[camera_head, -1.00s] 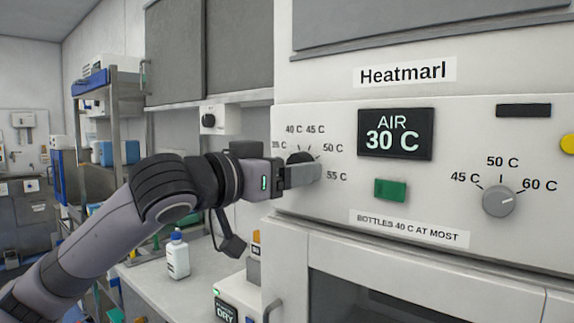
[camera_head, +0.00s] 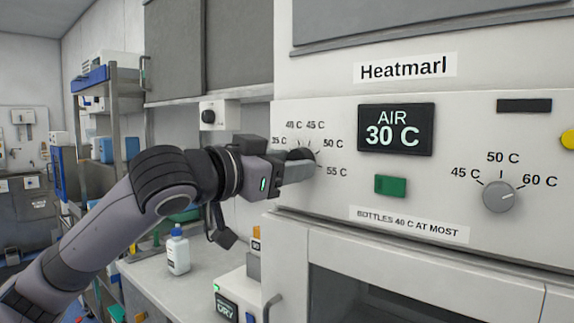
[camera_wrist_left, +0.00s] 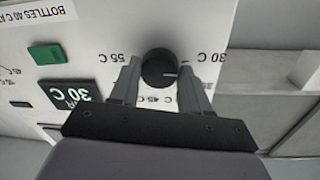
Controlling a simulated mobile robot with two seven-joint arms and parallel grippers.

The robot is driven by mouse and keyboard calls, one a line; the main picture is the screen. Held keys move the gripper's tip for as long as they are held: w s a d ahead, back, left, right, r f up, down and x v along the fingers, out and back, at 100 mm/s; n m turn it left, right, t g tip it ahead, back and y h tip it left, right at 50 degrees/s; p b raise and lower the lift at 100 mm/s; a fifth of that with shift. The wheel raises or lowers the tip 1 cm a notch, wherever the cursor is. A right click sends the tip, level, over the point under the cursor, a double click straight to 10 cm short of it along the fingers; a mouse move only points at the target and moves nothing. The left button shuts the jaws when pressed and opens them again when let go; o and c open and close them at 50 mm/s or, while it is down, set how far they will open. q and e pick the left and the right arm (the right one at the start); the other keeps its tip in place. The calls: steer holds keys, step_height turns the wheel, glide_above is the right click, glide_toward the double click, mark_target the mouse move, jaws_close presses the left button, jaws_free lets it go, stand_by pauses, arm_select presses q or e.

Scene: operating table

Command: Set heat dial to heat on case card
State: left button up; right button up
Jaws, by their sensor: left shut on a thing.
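The black dial (camera_head: 301,154) sits on the front of the white Heatmarl cabinet (camera_head: 310,115), left of the AIR display (camera_head: 395,130), which reads 30 C. My left gripper (camera_head: 306,168) is shut on this dial, one finger on each side. In the left wrist view, the dial (camera_wrist_left: 157,69) shows between the fingers. The 55 C label (camera_wrist_left: 126,57) is on the other side. A finger covers some labels there. My right gripper is not in view. I cannot make out a case card.
A grey second dial (camera_head: 499,197) marked 45 to 60 C is at the right. A green button (camera_head: 391,186) and a label (camera_head: 408,226), "BOTTLES 40 C AT MOST", are between the dials. A white bottle (camera_head: 178,252) stands on the counter below my arm.

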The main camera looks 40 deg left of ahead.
arm_select(q)
steer(key=m, duration=0.6)
steer(key=m+y, duration=0.1)
steer(key=m, duration=0.5)
steer(key=shift+r, duration=0.2)
steer(key=shift+m, duration=0.5)
steer(key=o, duration=1.1)
steer(key=shift+c, duration=0.2)
steer(key=s+b, duration=0.1)
steer(key=s, duration=0.6)
steer(key=shift+a+r, duration=0.25)
steer(key=shift+a, duration=0.05)
steer(key=shift+s, duration=0.1)
